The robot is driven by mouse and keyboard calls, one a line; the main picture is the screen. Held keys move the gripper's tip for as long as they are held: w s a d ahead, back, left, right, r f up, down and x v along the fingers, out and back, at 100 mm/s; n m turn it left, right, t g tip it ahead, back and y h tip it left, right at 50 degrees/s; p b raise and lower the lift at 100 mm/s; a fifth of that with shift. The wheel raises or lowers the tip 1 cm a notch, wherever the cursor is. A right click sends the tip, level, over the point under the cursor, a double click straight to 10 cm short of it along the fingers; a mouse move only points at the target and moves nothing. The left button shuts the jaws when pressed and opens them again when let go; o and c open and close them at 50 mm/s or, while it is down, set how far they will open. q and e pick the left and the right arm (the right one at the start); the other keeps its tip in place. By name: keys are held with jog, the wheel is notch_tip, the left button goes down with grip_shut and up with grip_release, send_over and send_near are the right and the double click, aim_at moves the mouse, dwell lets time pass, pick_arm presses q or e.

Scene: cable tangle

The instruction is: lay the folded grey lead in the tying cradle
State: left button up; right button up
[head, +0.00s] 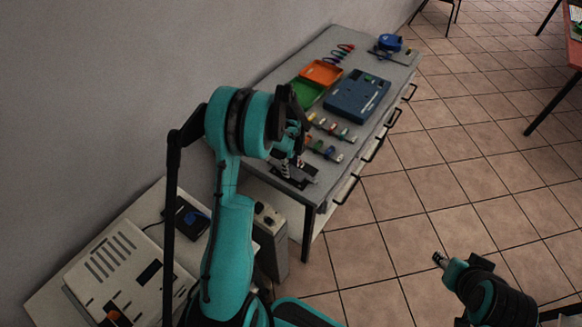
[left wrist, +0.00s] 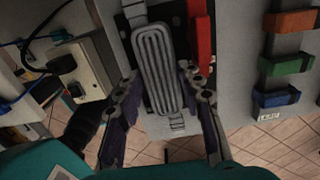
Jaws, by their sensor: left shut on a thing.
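The folded grey lead (left wrist: 157,66) shows in the left wrist view as a long flat bundle of parallel strands. My left gripper (left wrist: 160,82) is shut on it, one finger along each side. In the head view my left gripper (head: 288,163) is over the near end of the bench. The dark tying cradle (head: 284,181) lies there, under the gripper. In the left wrist view a red strip stands right of the lead. Whether the lead touches the cradle I cannot tell. My right gripper (head: 439,260) is out over the floor, away from the bench; its jaws are too small to read.
On the grey bench (head: 322,52), an orange tray (head: 321,72), a green tray (head: 307,93) and a blue case (head: 357,96) stand beyond the gripper. Coloured clips (left wrist: 287,64) lie right of the cradle. A grey box (head: 270,240) stands below, left of the bench.

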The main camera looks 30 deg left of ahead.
pick_arm(q)
jog(key=shift+f+b, duration=0.45)
jog(key=shift+b, duration=0.1)
dwell(0.4)
jog(key=o, duration=1.3)
jog(key=shift+r+p, duration=2.85)
jog(key=shift+r, duration=1.75)
jog(key=shift+f, duration=0.1)
